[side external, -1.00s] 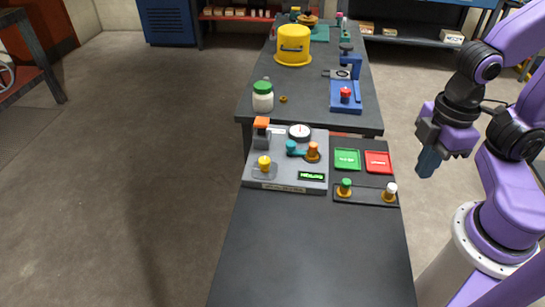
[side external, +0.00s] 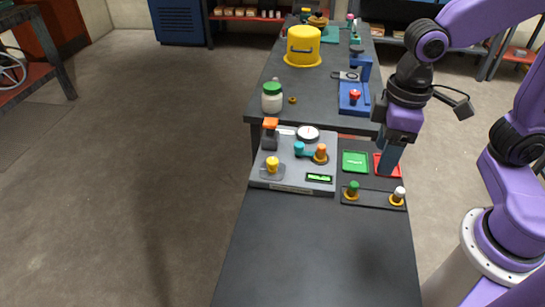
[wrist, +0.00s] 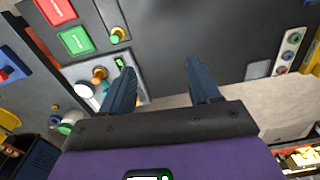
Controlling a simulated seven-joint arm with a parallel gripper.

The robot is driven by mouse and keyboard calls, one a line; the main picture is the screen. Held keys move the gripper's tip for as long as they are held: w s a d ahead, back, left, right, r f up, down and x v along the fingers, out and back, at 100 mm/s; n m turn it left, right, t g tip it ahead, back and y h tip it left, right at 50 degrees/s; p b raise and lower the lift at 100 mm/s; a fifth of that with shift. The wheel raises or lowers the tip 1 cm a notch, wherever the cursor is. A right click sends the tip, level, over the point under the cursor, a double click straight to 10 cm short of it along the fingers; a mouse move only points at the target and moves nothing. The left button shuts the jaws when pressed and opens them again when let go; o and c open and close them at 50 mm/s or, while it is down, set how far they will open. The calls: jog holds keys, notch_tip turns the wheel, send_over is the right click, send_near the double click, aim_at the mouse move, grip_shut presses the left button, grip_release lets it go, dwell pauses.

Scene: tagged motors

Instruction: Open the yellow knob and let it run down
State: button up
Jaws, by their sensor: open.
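The yellow knob (side external: 272,163) stands on the left front part of a grey panel (side external: 292,188) in the side external view. The panel also carries an orange-topped black block (side external: 270,135), a white dial (side external: 308,134), a teal part (side external: 299,148), an orange knob (side external: 321,151) and a green-lit display (side external: 319,178). My gripper (side external: 388,172) points down over the red tray (side external: 379,160), right of the panel and apart from the knob. In the wrist view, my gripper (wrist: 161,68) is open and empty, and its left finger hides part of the panel.
A dark strip in front holds a green knob (side external: 352,188) and a white knob (side external: 398,194). The front tabletop (side external: 310,245) is clear.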

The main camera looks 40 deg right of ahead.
jog(key=w+a+m, duration=0.5)
jog(key=w+m, duration=0.1)
jog(key=w, duration=0.6)
jog(key=m, duration=0.7)
send_near(272, 160)
notch_tip(272, 160, down, 9)
jog(key=shift+a+r, duration=0.1)
jog(key=shift+r, duration=0.05)
jog(key=c, duration=1)
